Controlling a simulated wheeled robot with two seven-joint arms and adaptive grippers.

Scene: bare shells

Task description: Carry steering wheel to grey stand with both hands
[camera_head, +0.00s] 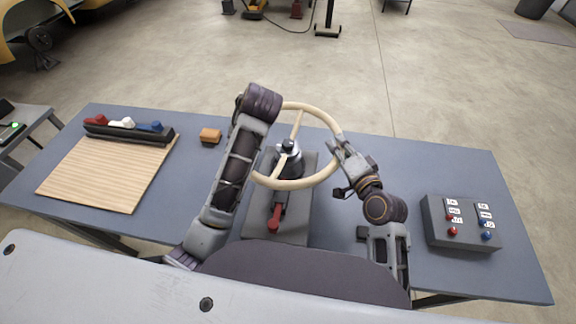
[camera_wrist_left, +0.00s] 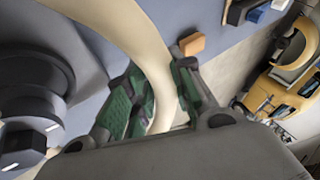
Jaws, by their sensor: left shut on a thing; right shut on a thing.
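The cream steering wheel (camera_head: 290,185) is a ring with spokes, seen in the middle of the head view. I cannot tell whether the wheel touches the post. My right gripper (camera_head: 338,153) is shut on the right side of the rim. My left gripper is hidden behind my left forearm in the head view. In the left wrist view my left gripper (camera_wrist_left: 157,78) has its green-padded fingers on either side of the cream rim (camera_wrist_left: 135,35), shut on it.
On the blue-grey table (camera_head: 400,160) are a wooden board (camera_head: 105,175), a dark tray (camera_head: 130,135) with coloured items, an orange block (camera_head: 210,136) and a grey switch box (camera_head: 460,225). The table is clear at the back right.

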